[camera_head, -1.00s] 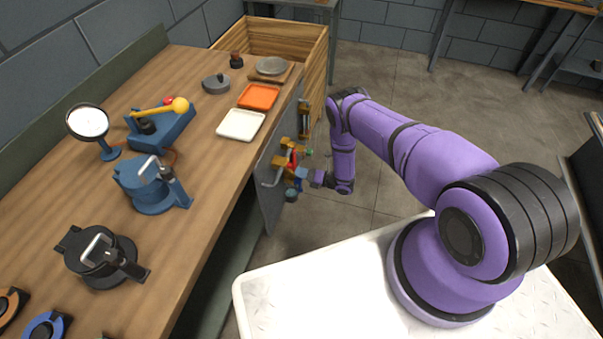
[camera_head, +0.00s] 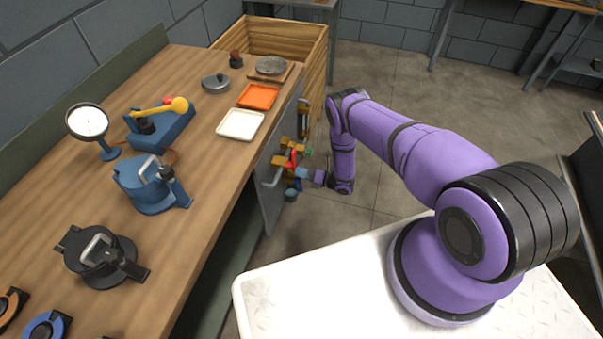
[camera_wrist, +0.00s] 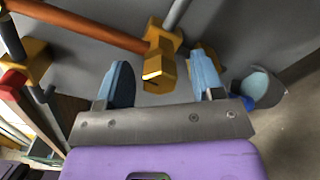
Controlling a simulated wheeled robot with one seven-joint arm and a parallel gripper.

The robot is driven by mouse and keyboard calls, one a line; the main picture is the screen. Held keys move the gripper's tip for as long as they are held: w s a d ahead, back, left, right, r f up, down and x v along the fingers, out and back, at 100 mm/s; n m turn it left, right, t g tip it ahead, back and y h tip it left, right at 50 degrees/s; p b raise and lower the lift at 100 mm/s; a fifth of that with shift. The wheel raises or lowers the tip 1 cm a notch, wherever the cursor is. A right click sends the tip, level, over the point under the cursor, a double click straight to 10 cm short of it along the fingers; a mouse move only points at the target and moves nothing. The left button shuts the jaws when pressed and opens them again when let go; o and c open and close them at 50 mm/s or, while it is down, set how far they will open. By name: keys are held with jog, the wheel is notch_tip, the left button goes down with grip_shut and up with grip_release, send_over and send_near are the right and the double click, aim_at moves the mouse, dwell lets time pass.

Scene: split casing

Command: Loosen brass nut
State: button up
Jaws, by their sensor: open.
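A yellow brass fitting with a hexagonal brass nut (camera_wrist: 158,72) at its near end shows in the wrist view, joined to a copper pipe and a grey pipe. My gripper (camera_wrist: 163,80) is open, its two blue fingers apart, one on each side of the nut in the picture. No contact with the nut is visible. In the head view my gripper (camera_head: 304,174) is beside the brass fittings on the panel at the bench end, where the nut is too small to tell apart.
Another brass piece (camera_wrist: 204,58) is partly hidden behind the right finger. A red part (camera_wrist: 12,82) and brass fitting (camera_wrist: 34,60) are at left. A grey-blue round cup (camera_wrist: 262,88) is at right. The bench (camera_head: 205,170) stands left of my arm.

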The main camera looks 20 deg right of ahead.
jog(key=v, duration=1)
jog(key=shift+s+d, duration=0.2)
jog(key=shift+d, duration=0.05)
